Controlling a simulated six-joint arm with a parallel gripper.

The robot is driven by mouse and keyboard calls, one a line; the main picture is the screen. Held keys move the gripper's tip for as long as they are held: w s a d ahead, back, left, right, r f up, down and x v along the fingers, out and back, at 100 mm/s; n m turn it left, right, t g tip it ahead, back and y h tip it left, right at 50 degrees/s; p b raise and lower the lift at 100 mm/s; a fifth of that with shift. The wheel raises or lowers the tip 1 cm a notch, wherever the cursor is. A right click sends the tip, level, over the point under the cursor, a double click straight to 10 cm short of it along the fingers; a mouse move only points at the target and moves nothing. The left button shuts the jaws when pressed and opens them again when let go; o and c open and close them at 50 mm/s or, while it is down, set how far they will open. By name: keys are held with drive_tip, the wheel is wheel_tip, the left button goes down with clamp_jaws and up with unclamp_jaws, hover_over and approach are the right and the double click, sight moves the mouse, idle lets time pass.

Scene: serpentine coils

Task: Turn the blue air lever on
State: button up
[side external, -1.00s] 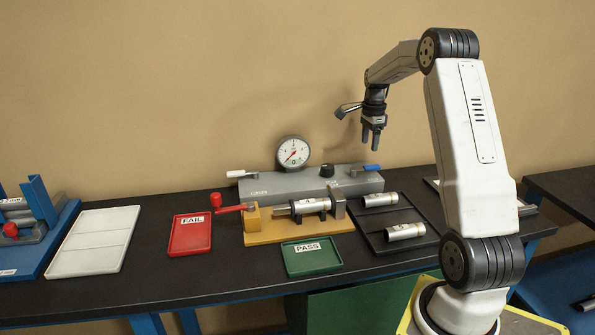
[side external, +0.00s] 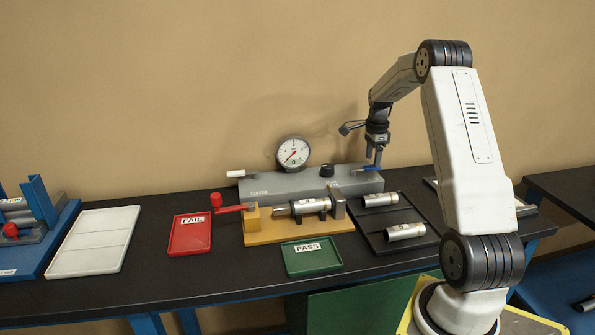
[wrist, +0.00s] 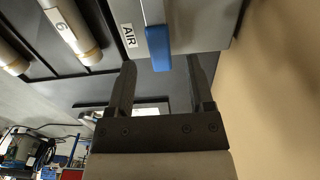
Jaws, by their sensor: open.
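The blue air lever (wrist: 158,48) sticks out from the grey box by a label reading AIR (wrist: 128,36) in the wrist view. In the side view the blue lever (side external: 367,169) is at the right end of the grey box (side external: 300,184), partly hidden by my gripper. My gripper (wrist: 162,72) is open, with one finger on each side of the lever's blue end and visible gaps between. In the side view my gripper (side external: 374,160) points down at the lever. I cannot tell whether a finger touches it.
A dial gauge (side external: 293,151) and a black knob (side external: 327,171) are on the grey box, with a white lever (side external: 236,173) at its left end. A clamp fixture (side external: 285,230) holds a metal cylinder in front. A dark tray (side external: 375,238) with two cylinders lies at the right.

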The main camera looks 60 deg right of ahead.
drive_tip(key=shift+f, duration=1)
clamp_jaws()
idle(0.8)
